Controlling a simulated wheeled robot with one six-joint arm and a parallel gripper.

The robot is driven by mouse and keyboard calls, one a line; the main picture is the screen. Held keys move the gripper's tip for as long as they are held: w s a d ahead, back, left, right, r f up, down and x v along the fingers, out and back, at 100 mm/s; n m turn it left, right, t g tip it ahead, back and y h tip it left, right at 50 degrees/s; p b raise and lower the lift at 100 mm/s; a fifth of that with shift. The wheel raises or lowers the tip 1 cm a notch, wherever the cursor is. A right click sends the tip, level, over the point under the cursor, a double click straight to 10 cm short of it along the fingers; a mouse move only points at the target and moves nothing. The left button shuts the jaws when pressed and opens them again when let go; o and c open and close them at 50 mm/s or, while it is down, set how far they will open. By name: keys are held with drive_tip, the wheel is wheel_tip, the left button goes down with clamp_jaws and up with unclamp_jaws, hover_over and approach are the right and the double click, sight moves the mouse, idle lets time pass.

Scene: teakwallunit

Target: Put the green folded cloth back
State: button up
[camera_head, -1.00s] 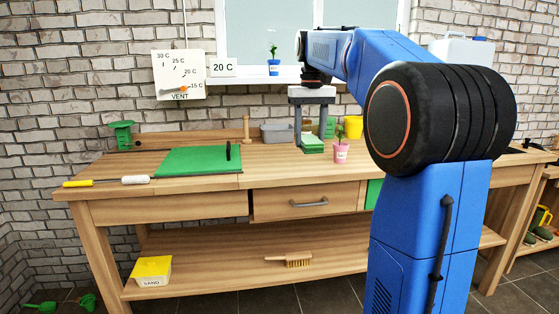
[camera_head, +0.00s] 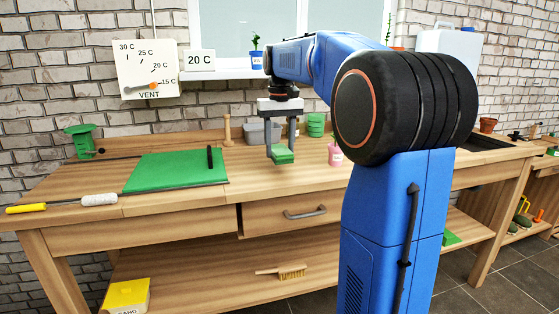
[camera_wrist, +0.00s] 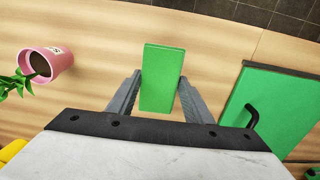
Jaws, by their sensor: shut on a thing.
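My gripper (camera_head: 283,150) is shut on the green folded cloth (camera_head: 282,155), over the workbench (camera_head: 260,178) and left of the pink pot. In the wrist view the cloth (camera_wrist: 161,75) is a green slab between the two grey fingers of my gripper (camera_wrist: 160,92). It appears held above the bench top; the exact gap is hard to judge.
A pink pot (camera_head: 335,155) with a plant is close to the right. A grey bin (camera_head: 258,132) and a green pot (camera_head: 316,125) stand behind. Bare wood lies in front.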

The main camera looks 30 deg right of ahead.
drive_tip(key=shift+f, duration=2.1)
drive_tip(key=shift+f, duration=0.15)
drive_tip(key=o, duration=1)
wheel_tip(320, 180, up, 12)
drive_tip(key=shift+r, duration=0.2)
drive_tip(key=t, duration=0.1)
hover_over(280, 160)
drive_tip(key=s+a, duration=0.2)
wheel_tip(280, 160, down, 3)
drive_tip(key=s+a+f+n+t, duration=0.1)
drive_tip(key=s+a+f, duration=0.2)
drive_tip(key=s+f, duration=0.5)
drive_tip(key=s+a+f+n+t, duration=0.1)
drive_tip(key=s+a+f, duration=0.3)
drive_tip(key=s+f, duration=0.3)
drive_tip(key=s+a+f+n+t, duration=0.1)
drive_tip(key=s+a+f, duration=0.2)
drive_tip(key=s+f, duration=0.5)
drive_tip(key=shift+s+a+f+t, duration=0.15)
drive_tip(key=shift+a+f+t, duration=0.05)
drive_tip(key=shift+f, duration=0.4)
drive_tip(key=shift+s+a+f+t, duration=0.15)
drive_tip(key=shift+a+f+t, duration=0.05)
drive_tip(key=shift+f, duration=0.4)
